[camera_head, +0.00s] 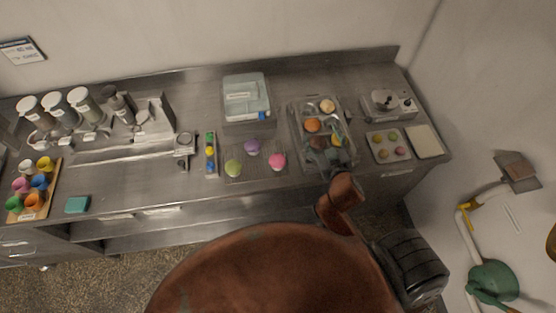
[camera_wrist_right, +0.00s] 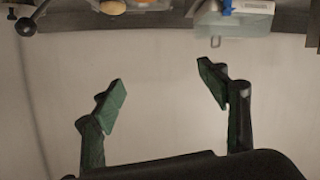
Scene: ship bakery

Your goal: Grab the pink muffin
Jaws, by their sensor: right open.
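The pink muffin (camera_head: 277,161) sits on a flat tray or rack near the front edge of the steel counter in the head view, right of a purple muffin (camera_head: 252,147) and a green one (camera_head: 233,168). My right gripper (camera_head: 326,146) is over the tray of buns, to the right of the pink muffin and apart from it. In the right wrist view my right gripper (camera_wrist_right: 164,95) has its two green-padded fingers spread, with nothing between them. The pink muffin cannot be made out in that view. My left gripper is not in view.
A metal tray (camera_head: 297,124) of buns lies under my right gripper. A lidded clear box (camera_head: 246,98) stands behind the muffins. A small tray of colored pieces (camera_head: 379,155) and a scale (camera_head: 388,103) are at right. Jars and cups stand at left.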

